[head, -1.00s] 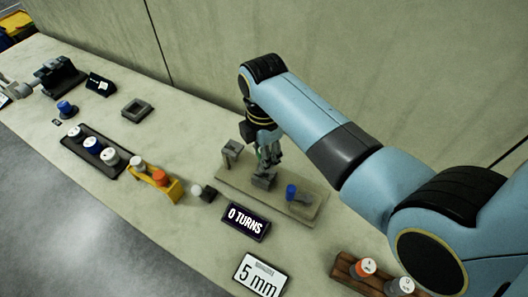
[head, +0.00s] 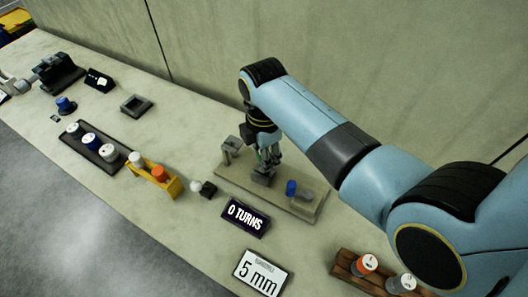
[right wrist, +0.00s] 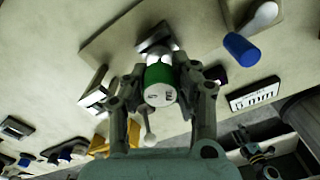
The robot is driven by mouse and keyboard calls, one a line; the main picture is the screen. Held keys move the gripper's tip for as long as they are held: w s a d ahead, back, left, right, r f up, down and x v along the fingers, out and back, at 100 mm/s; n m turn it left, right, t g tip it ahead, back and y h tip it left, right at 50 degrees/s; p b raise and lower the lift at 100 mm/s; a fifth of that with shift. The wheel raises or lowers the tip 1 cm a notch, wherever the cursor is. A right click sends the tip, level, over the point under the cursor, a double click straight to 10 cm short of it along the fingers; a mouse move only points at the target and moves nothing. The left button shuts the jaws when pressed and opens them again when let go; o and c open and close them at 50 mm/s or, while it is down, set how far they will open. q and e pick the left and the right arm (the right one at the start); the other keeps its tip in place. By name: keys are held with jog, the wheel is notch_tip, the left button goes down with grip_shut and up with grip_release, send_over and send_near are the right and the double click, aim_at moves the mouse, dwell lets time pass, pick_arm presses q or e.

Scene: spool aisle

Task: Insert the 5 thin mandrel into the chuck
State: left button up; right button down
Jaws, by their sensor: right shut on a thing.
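My right gripper (right wrist: 160,88) is shut on a green-capped mandrel (right wrist: 158,82) with a pale, marked top facing the camera. In the head view the right gripper (head: 267,158) points down over a grey block (head: 262,178) on a pale base board (head: 228,178). This block, perhaps the chuck, also shows dark beyond the mandrel in the right wrist view (right wrist: 155,38). I cannot tell whether the mandrel touches or enters it.
A grey post (head: 232,148) and a blue cylinder (head: 291,188) flank the block. The "0 TURNS" display (head: 246,217) and "5 mm" sign (head: 262,274) stand in front. A brown rack (head: 347,267), a yellow holder (head: 172,188) and a dark spool tray (head: 78,147) line the bench.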

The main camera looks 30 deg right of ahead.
jog(key=shift+f, duration=0.75)
jog(key=c, duration=1)
grip_release()
notch_tip(320, 180, up, 12)
jog(key=shift+r, duration=0.1)
